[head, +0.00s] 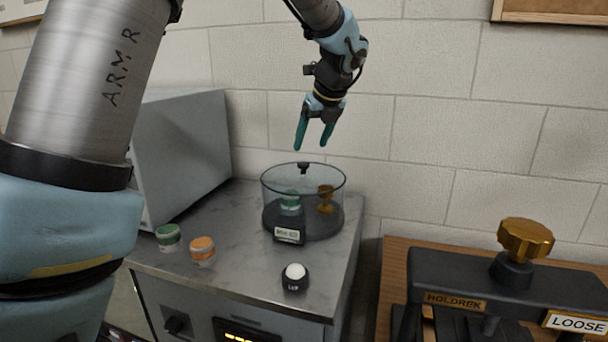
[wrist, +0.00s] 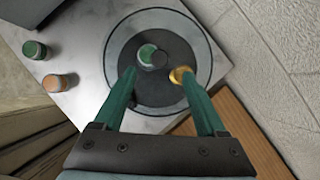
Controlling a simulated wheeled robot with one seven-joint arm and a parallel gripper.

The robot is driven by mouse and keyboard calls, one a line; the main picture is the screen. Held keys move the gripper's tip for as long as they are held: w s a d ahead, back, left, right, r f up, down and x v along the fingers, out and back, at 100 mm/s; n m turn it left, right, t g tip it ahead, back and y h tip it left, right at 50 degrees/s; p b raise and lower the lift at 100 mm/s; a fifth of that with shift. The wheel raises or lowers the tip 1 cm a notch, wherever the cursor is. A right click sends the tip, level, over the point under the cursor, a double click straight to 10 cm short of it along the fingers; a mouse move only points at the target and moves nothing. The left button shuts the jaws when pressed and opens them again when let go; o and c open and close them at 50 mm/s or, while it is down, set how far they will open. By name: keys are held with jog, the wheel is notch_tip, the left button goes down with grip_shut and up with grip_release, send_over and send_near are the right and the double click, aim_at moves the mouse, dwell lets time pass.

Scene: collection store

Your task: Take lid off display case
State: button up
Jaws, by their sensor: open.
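A round clear display case (head: 266,195) with a dark base stands on a grey marbled cabinet top. Its clear lid (head: 325,171) sits on top, with a small dark knob (head: 303,167) at the centre. A green and white item and a gold cup-like item (head: 325,199) show inside. In the wrist view the case's round rim (wrist: 112,50) lies beyond my fingers, with the dark knob (wrist: 153,60) near the middle. My gripper (head: 313,146) is open and empty, pointing down above the knob, apart from it.
A green-and-white jar (head: 168,238), an orange-and-white jar (head: 202,251) and a white button on a black base (head: 294,277) stand on the cabinet top (head: 240,269). A grey box (head: 185,140) stands at left. A black clamp with a gold knob (head: 525,240) is at right.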

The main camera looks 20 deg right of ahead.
aim_at(304, 164)
jog(key=p+x, duration=0.2)
jog(key=x, duration=0.6)
jog(key=shift+s+f, duration=0.15)
jog(key=shift+f, duration=0.05)
grip_shut()
dwell(0.4)
